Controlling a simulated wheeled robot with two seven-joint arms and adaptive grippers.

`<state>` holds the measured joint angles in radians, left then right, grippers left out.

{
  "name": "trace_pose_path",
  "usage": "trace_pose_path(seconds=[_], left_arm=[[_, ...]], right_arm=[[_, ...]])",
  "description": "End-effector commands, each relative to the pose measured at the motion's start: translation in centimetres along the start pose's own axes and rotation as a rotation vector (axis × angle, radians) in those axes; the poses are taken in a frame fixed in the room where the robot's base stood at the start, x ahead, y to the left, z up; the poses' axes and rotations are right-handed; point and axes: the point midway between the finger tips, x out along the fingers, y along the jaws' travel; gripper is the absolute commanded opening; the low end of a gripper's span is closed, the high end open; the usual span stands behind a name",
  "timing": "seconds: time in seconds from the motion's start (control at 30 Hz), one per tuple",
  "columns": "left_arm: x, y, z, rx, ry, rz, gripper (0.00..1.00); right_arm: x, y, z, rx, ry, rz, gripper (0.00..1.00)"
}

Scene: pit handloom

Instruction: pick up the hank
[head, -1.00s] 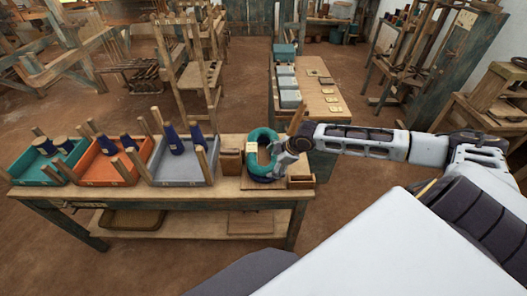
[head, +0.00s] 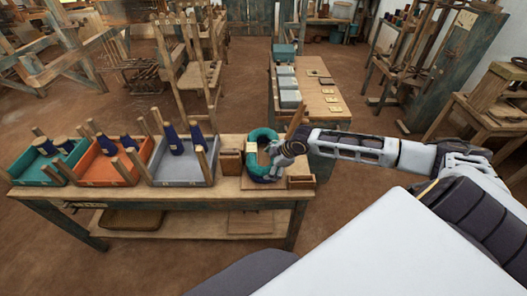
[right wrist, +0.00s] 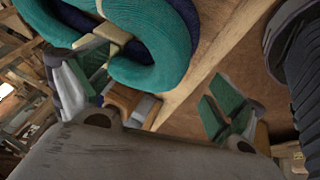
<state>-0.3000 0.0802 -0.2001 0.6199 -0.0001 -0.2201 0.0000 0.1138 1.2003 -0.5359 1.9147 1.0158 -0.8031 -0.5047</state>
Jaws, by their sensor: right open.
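The hank is a teal ring of yarn (head: 263,133) with a cream tie, lying at the right end of the near wooden bench on a dark blue one. My right gripper (head: 280,157) is over its right side and hides part of it. In the right wrist view the teal hank (right wrist: 152,62) fills the upper middle, with dark blue yarn beside it. My right gripper (right wrist: 148,95) is open there, its fingers spread wide apart. One finger is close to the hank near the cream tie (right wrist: 108,38); I cannot tell whether it touches. My left gripper is not in view.
On the bench (head: 160,195), teal, orange (head: 105,172) and grey (head: 183,172) trays with posts and blue cones stand to the left. Small wooden boxes (head: 230,162) flank the hanks. A second table (head: 318,110) with pale blocks stands behind.

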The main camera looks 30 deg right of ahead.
Motion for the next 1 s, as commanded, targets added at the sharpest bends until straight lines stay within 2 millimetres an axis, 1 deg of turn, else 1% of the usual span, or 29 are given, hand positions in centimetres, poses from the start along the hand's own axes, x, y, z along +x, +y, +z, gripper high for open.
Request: trace_pose_path(seconds=[0.7, 1.0], left_arm=[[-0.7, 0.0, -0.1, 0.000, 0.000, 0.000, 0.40], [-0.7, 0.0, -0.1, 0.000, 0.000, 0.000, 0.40]], right_arm=[[4.5, 0.2, 0.0, 0.000, 0.001, -0.001, 0.95], [4.9, 0.2, 0.1, -0.001, 0.000, 0.000, 0.95]])
